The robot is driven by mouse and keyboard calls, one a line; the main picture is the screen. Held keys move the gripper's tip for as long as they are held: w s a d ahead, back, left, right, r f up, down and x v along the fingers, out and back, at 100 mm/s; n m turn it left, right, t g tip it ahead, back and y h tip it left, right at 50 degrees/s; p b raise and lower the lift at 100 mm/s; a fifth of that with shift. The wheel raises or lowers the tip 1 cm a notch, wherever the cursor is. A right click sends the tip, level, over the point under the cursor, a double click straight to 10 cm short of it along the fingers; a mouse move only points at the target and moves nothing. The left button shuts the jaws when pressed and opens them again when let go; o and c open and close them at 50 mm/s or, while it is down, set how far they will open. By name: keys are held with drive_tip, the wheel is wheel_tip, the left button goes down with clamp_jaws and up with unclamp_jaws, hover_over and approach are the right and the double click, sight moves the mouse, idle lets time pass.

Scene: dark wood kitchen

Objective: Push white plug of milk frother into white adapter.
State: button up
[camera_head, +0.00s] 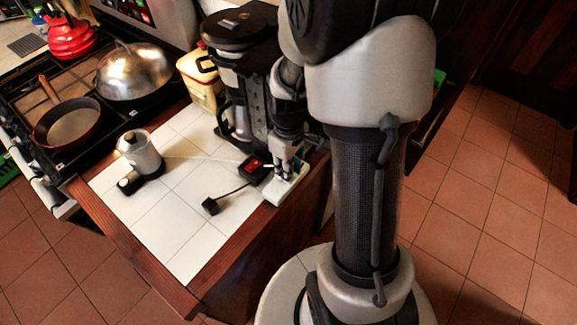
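The milk frother (141,153) is a white and silver jug on a dark base, standing on the tiled counter left of my gripper. A thin pale cord runs from its side rightward toward my gripper. The white adapter (280,193) is a long white block lying near the counter's right front edge. My gripper (284,174) points down right above the adapter, very close to it; I cannot tell whether they touch. The white plug cannot be made out separately; it may be hidden at the fingertips. The finger opening is too small to judge.
A black plug (210,206) on a dark cable and a black piece with a red switch (253,165) lie left of the adapter. A coffee machine (239,70) stands behind, close to my arm. A stove with a pan (68,123) is at left. Front-left counter tiles are clear.

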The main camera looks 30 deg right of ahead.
drive_tip(key=shift+f+b, duration=0.5)
drive_tip(key=shift+f, duration=0.15)
drive_tip(key=o, duration=1.1)
drive_tip(key=shift+r, duration=0.1)
wheel_tip(320, 180, up, 11)
drive_tip(key=shift+r, duration=0.5)
